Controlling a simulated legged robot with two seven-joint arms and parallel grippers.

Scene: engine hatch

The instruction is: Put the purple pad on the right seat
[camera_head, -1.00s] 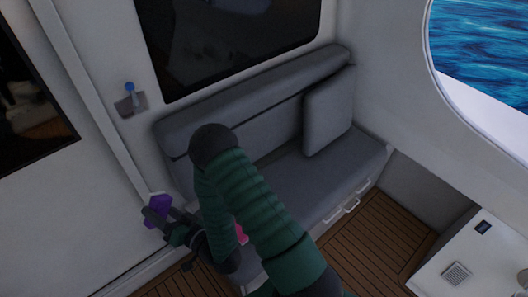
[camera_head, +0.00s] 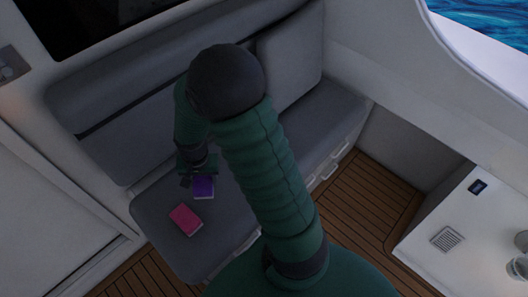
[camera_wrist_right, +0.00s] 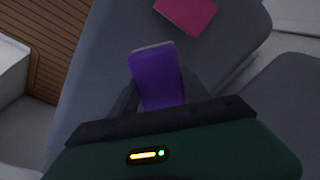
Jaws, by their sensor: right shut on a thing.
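The purple pad (camera_head: 203,188) is over the left part of the grey bench seat (camera_head: 160,206), next to a pink pad (camera_head: 186,219) that lies flat on the cushion. My right gripper (camera_head: 199,178) is shut on the purple pad. In the right wrist view the purple pad (camera_wrist_right: 157,75) sits between the fingers (camera_wrist_right: 157,100), and the pink pad (camera_wrist_right: 187,14) lies beyond it. I cannot tell whether the purple pad touches the cushion. My left gripper is not in view.
The grey backrest (camera_head: 130,135) runs behind the seat, with a loose cushion (camera_head: 289,65) at its right end. A white counter (camera_head: 470,230) stands at the right. Wooden floor (camera_head: 350,215) lies in front of the bench. My right arm hides part of the seat.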

